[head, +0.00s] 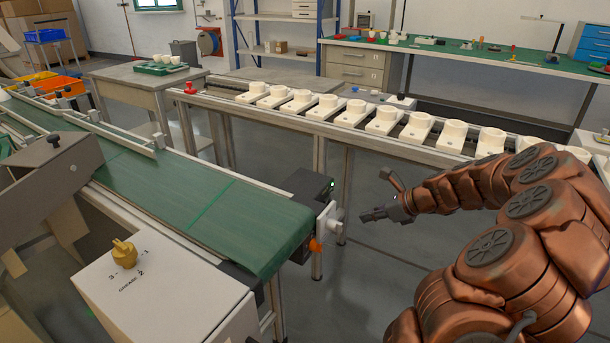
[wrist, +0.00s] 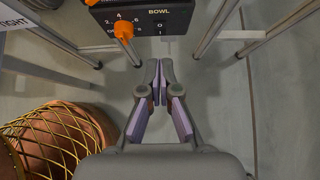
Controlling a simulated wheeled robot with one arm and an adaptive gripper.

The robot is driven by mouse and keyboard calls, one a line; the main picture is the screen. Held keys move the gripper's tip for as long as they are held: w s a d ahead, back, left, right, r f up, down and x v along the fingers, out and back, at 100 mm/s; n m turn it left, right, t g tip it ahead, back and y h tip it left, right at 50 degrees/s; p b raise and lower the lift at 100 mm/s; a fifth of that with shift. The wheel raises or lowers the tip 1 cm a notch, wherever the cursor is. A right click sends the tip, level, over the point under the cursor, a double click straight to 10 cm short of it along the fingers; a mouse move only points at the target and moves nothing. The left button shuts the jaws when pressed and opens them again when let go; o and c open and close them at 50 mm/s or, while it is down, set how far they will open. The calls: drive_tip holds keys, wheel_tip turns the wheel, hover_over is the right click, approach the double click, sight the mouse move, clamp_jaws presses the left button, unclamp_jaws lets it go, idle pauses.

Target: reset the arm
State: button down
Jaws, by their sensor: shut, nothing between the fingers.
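My gripper (head: 372,215) is at the end of my copper-coloured arm, right of centre in the head view. It hangs in free space over the grey floor, right of the end of the green conveyor belt. In the wrist view my gripper (wrist: 161,88) has its fingertips together, with nothing between them. Above the fingertips in that view is a dark control box marked BOWL (wrist: 145,18), with an orange knob (wrist: 124,29). The fingertips are apart from it.
The green conveyor (head: 190,200) lies left, with a white box and yellow knob (head: 124,252) in front. A line of white sockets on bases (head: 383,123) runs along a rail (head: 270,120) behind my gripper. Table legs stand around. A green-topped bench (head: 450,47) is at the back.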

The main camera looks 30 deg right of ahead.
drive_tip(key=a+r+n+g+p, duration=0.1)
drive_tip(key=a+r+n+p, duration=0.3)
drive_tip(key=a+r, duration=0.2)
drive_tip(key=s+a+r+n+g+p, duration=0.1)
drive_tip(key=a+r+n+p, duration=0.3)
drive_tip(key=a+r+n, duration=0.1)
drive_tip(key=a+r+n+g+p, duration=0.2)
drive_tip(key=a+r+n+p, duration=0.2)
drive_tip(key=a+r, duration=0.3)
drive_tip(key=shift+s+a+r+n+p, duration=0.4)
drive_tip(key=shift+r+p, duration=0.1)
drive_tip(key=shift+r, duration=0.15)
drive_tip(key=s+a+r+n+g+h+p, duration=0.1)
drive_tip(key=s+a+r+n+g+p, duration=0.1)
drive_tip(key=s+a+r+n+p, duration=0.5)
drive_tip(key=s+a+r+n+g+h+p, duration=0.1)
drive_tip(key=s+a+r+n+g+p, duration=0.25)
drive_tip(key=s, duration=0.65)
drive_tip(key=s+r+n+h+p, duration=0.1)
drive_tip(key=s+r+n+p, duration=0.1)
drive_tip(key=s, duration=0.4)
drive_tip(key=s+r+n+h+p, duration=0.2)
drive_tip(key=s+r+n+p, duration=0.1)
drive_tip(key=s+p, duration=0.2)
drive_tip(key=shift+s+d+r+g, duration=0.15)
drive_tip(key=shift+s+d+g, duration=0.2)
drive_tip(key=shift+s, duration=0.1)
